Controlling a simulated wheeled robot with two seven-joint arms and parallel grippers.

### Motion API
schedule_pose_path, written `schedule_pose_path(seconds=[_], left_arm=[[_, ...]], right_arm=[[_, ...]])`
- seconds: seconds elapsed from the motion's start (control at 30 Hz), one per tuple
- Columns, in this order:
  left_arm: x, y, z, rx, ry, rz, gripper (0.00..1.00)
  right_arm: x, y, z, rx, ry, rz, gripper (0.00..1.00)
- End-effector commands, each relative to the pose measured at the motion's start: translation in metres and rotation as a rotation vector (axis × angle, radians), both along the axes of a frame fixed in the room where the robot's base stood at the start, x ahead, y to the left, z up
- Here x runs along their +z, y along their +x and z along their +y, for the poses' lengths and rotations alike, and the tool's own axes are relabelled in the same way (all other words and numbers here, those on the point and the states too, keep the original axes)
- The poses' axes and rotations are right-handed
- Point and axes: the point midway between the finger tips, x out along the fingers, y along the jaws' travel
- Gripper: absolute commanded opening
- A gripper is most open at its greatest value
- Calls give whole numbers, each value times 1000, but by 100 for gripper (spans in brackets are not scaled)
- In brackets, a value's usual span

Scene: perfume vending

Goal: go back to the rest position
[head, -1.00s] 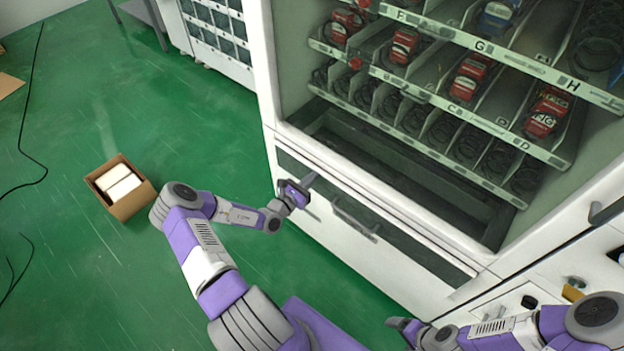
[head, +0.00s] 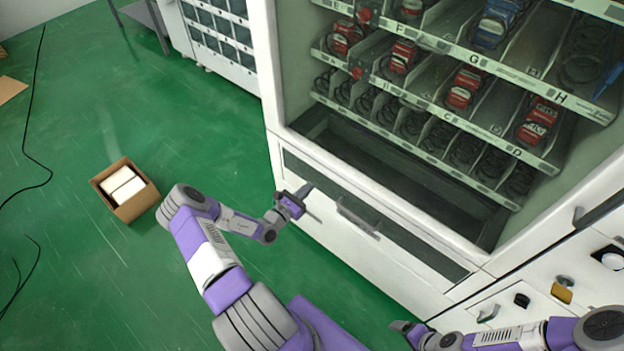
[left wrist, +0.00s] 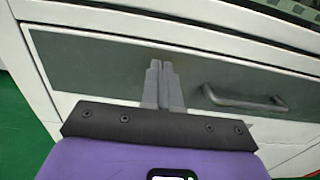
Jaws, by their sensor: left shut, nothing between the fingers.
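My left gripper (head: 309,203) is in front of the vending machine's lower hatch (head: 375,218), near its left end. In the left wrist view the two grey fingers (left wrist: 162,82) are together with nothing between them, left of the grey hatch handle (left wrist: 245,101). They do not hold the handle, which also shows in the head view (head: 357,217). My right gripper (head: 405,328) is low in the head view, in front of the machine's base; whether its fingers are open is too small to tell.
The white vending machine (head: 268,70) fills the right side, with red and blue packs on its shelves. An open cardboard box (head: 130,207) with white contents stands on the green floor (head: 80,120) at left. Dark cables lie at the far left. The floor between is clear.

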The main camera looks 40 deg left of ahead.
Motion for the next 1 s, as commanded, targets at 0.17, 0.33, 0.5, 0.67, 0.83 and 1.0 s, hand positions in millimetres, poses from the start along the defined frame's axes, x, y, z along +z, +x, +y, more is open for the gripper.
schedule_pose_path(seconds=[0.17,0.33,0.5,0.67,0.83,1.0], left_arm=[[0,-43,1,1,-1,5,0],[-1,-71,1,1,-1,4,0],[-2,-84,1,-1,-1,3,0],[-2,-85,1,-1,-1,3,0],[-2,-83,-8,-30,-2,8,0],[-2,-69,-79,-295,9,58,0]], right_arm=[[11,0,0,0,0,-1,88],[15,0,0,-1,0,-1,88],[17,0,0,-1,0,-1,88],[17,0,0,-1,0,-1,88],[17,0,0,-1,0,-1,88],[17,0,0,-1,0,-1,88]])
